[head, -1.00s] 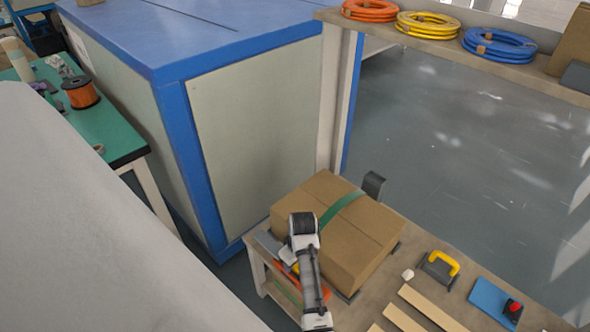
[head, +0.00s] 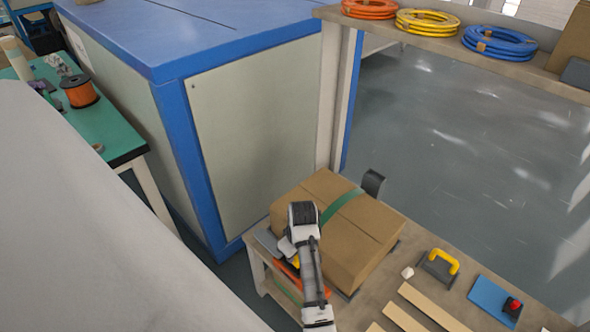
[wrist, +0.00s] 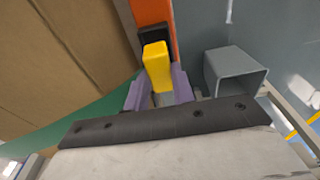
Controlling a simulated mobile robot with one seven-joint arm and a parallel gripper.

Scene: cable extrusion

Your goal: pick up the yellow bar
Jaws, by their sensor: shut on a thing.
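The yellow bar (wrist: 157,66) stands out between the two purple fingers of my gripper (wrist: 159,90) in the wrist view. My gripper is shut on it. A black piece and an orange body (wrist: 153,12) lie just beyond the bar; I cannot tell whether the bar is apart from them. In the head view, my arm reaches to the left end of the workbench, beside the cardboard box. Only a small bit of yellow (head: 296,262) shows there, and my wrist hides most of the gripper.
The cardboard box (head: 365,245) with a green strap is close beside my gripper. A grey square tube (wrist: 238,75) is on the other side in the wrist view. A yellow-handled tool (head: 440,265) and a blue plate (head: 488,297) lie farther right on the bench.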

